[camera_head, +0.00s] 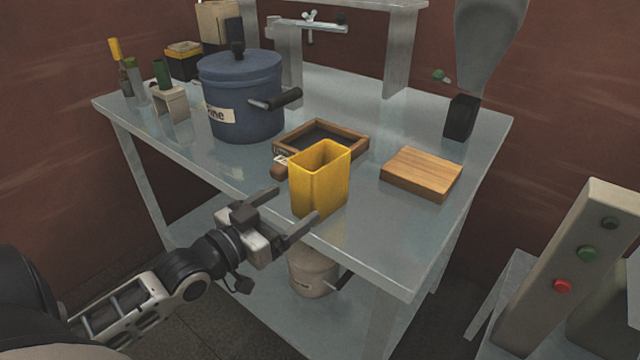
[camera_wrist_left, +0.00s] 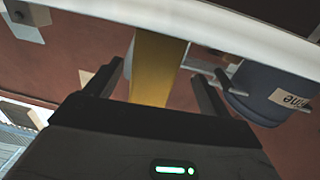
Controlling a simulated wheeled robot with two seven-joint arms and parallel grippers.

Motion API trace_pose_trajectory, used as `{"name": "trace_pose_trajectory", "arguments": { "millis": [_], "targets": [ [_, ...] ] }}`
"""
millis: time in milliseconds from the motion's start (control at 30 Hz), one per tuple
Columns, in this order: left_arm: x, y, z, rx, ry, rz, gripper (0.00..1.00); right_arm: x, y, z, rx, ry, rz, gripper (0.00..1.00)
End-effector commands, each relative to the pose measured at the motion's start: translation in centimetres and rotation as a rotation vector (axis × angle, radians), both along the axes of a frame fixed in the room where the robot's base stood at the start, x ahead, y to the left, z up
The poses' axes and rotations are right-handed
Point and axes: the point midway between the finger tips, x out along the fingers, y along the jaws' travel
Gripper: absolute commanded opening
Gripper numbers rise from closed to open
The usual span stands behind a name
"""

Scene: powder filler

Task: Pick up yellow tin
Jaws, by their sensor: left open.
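The yellow tin (camera_head: 320,180) is an open-topped, upright box standing near the front edge of the metal table. It also shows in the left wrist view (camera_wrist_left: 155,68), between my two fingers. My left gripper (camera_head: 297,204) is open and empty, just in front of the tin, at the table's front edge. Its far finger points toward the tin's left side and its near finger overlaps the tin's lower front in the head view. I cannot tell whether either finger touches it. My right gripper is not in view.
A wooden tray (camera_head: 345,135) is behind the tin, and a wooden block (camera_head: 421,174) is to its right. A blue lidded pot (camera_head: 240,100) with side handles stands behind left. A control post (camera_head: 570,260) with buttons is at right. A pale pot (camera_head: 314,272) is under the tabletop.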

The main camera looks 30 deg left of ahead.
Motion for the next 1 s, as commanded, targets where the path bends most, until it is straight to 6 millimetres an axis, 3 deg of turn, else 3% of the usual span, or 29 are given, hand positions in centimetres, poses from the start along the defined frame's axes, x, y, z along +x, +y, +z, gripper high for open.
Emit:
{"name": "trace_pose_trajectory", "arguments": {
  "millis": [100,367,700,967,1000],
  "targets": [
    [1.8,-0.3,0.2,-0.001,-0.003,0.001,0.82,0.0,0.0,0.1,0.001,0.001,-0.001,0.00],
    [3.4,-0.7,0.3,-0.001,-0.001,0.001,0.82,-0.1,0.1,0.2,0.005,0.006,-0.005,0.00],
    [7.5,-1.9,0.9,0.001,0.001,0.000,0.82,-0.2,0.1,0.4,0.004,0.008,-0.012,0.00],
    [7.8,-2.0,0.8,0.001,0.002,-0.001,0.82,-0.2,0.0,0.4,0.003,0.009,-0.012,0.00],
    [7.8,-2.0,0.8,0.001,0.002,-0.001,0.73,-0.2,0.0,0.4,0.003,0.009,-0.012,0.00]
  ]
}}
